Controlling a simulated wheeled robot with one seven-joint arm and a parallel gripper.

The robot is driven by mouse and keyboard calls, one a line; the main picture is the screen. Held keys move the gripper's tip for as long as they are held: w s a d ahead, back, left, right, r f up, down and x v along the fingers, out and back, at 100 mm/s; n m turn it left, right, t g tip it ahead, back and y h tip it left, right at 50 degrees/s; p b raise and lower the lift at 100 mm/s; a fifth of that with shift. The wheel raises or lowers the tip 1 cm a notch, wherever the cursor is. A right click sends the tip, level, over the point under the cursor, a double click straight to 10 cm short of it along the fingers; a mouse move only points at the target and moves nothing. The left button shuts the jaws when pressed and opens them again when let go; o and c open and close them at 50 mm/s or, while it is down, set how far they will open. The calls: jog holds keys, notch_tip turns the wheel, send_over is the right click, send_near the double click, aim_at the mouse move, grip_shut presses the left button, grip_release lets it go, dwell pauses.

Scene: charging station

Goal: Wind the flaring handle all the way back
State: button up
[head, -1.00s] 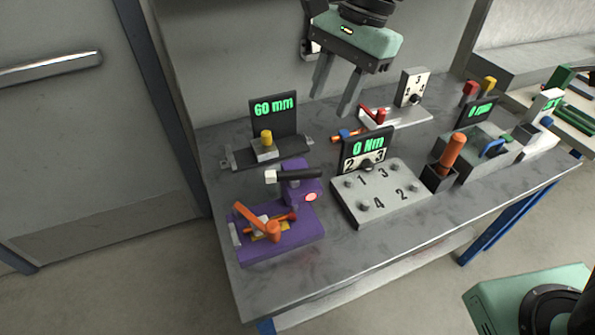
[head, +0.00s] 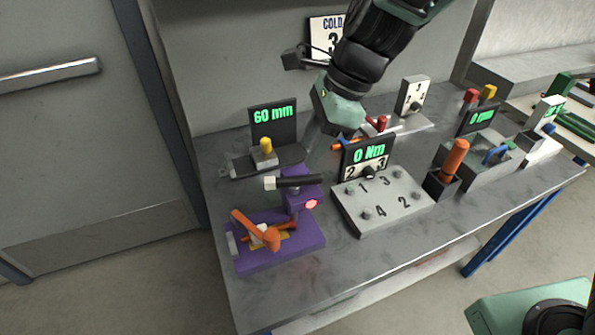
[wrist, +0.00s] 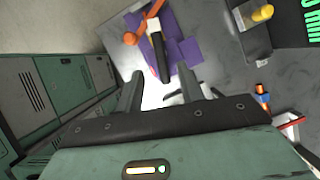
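The purple flaring tool (head: 275,245) stands at the front left of the bench, with an orange lever (head: 252,228) on its base. Its black handle (head: 300,181) with a white end (head: 270,183) lies across the top of the purple post. My gripper (head: 310,140) is above and behind the handle in the head view, its fingers partly hidden by the wrist. In the wrist view my gripper (wrist: 161,80) is open and empty. The black handle (wrist: 161,58) shows in line with the gap between the fingers; I cannot tell how far below them it is.
A gauge reading 60 mm (head: 273,124) with a yellow knob stands behind the tool. A numbered grey block (head: 380,200) with a 0 Nm display is close on the right. A red lamp (head: 311,204) glows beside the purple post. Bare bench lies in front.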

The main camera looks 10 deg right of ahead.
aim_at(294, 177)
jog(key=x, duration=0.7)
jog(key=shift+b, duration=0.35)
grip_shut()
